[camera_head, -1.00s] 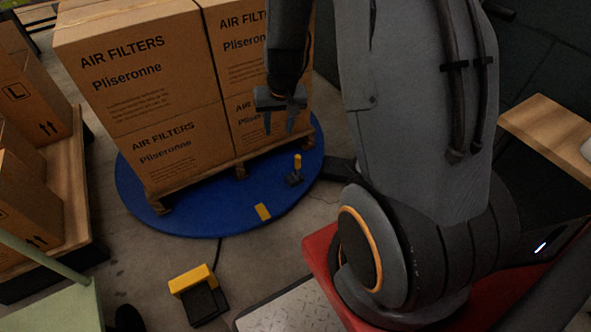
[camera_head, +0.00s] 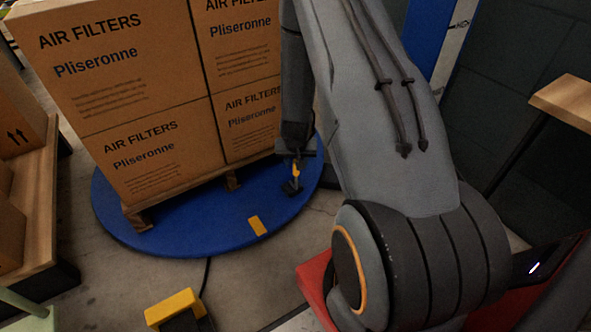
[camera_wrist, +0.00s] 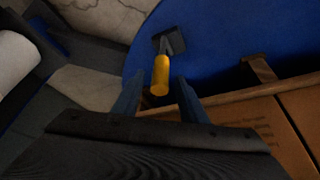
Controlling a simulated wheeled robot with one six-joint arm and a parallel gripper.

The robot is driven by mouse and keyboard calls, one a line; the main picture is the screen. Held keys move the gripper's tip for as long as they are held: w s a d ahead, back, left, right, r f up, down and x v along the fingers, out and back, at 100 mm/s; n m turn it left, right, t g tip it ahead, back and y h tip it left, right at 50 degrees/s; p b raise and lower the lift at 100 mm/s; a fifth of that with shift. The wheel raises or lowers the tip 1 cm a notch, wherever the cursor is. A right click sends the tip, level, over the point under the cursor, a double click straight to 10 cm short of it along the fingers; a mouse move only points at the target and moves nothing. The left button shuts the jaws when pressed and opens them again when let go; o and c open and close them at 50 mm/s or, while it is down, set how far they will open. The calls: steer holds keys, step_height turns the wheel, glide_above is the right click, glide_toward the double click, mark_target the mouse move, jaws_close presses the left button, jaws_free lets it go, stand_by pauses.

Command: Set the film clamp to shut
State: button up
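The film clamp is a small dark block with a yellow-tipped lever (camera_head: 296,169) on the blue turntable (camera_head: 175,225), near its right edge. In the wrist view the yellow handle (camera_wrist: 160,75) points toward the camera, with its dark base (camera_wrist: 168,41) beyond it. My gripper (camera_wrist: 158,95) is open, with one finger on each side of the handle's near end and gaps showing on both sides. In the head view my gripper (camera_head: 296,160) is just above the clamp and partly covers it.
Stacked air filter boxes (camera_head: 115,85) stand on a pallet (camera_head: 145,218) on the turntable, close left of the clamp. A yellow and black pedal (camera_head: 175,310) is on the floor in front. A yellow mark (camera_head: 257,226) is on the turntable. A wooden shelf (camera_head: 565,100) is at right.

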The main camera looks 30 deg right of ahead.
steer(key=shift+b+x, duration=0.65)
steer(key=shift+x, duration=1.45)
steer(key=shift+c, duration=0.5)
jaws_close()
